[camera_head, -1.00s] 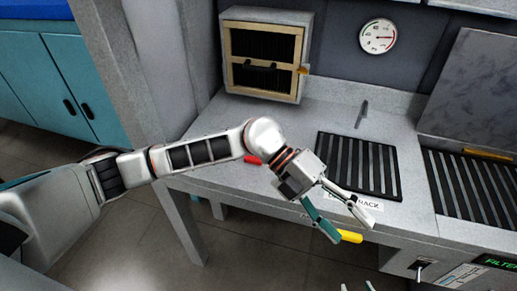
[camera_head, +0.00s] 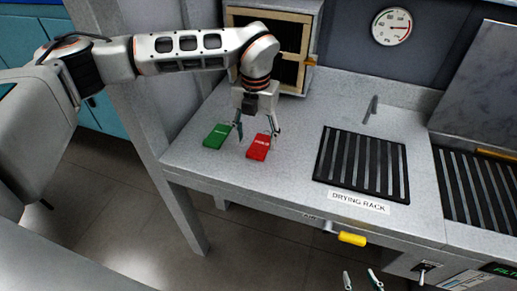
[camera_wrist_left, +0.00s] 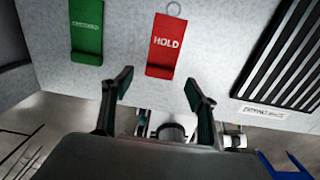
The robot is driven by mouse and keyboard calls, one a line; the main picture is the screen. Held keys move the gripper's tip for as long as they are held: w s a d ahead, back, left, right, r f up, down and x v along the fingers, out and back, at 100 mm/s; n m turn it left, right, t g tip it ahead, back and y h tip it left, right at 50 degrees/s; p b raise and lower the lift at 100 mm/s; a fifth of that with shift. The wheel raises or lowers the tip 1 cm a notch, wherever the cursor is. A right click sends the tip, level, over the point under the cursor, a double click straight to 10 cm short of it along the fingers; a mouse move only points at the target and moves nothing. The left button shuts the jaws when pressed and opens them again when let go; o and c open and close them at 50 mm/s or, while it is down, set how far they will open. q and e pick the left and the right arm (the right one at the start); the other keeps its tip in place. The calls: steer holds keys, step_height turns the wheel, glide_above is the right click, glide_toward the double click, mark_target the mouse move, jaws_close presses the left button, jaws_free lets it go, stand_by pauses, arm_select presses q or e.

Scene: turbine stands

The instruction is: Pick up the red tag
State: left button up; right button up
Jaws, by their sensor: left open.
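The red tag (camera_head: 258,148), marked HOLD, lies flat on the grey counter (camera_head: 285,178). It also shows in the left wrist view (camera_wrist_left: 165,48), with a ring at its far end. My left gripper (camera_head: 257,133) points down close to the red tag, its fingers apart and nothing between them. In the left wrist view the left gripper's fingertips (camera_wrist_left: 158,85) sit short of the tag's near end, one toward each side. My right gripper (camera_head: 361,280) shows only its two separated fingertips at the bottom edge, below the counter front.
A green tag (camera_head: 216,136) lies just left of the red one. A black slatted drying rack (camera_head: 361,162) is to the right, with a small tap behind it. A cabinet (camera_head: 314,50) stands at the back. A yellow handle (camera_head: 352,239) sticks out of the counter front.

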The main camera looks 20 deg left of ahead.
mark_target(255, 153)
arm_select(q)
steer(key=f, duration=0.3)
steer(key=shift+s+f, duration=0.3)
steer(key=shift+s, duration=0.1)
steer(key=shift+w+f, duration=0.1)
steer(key=shift+f, duration=0.45)
steer(key=c, duration=1)
steer(key=shift+r, duration=0.1)
step_height(255, 153, up, 20)
steer(key=shift+f, duration=0.1)
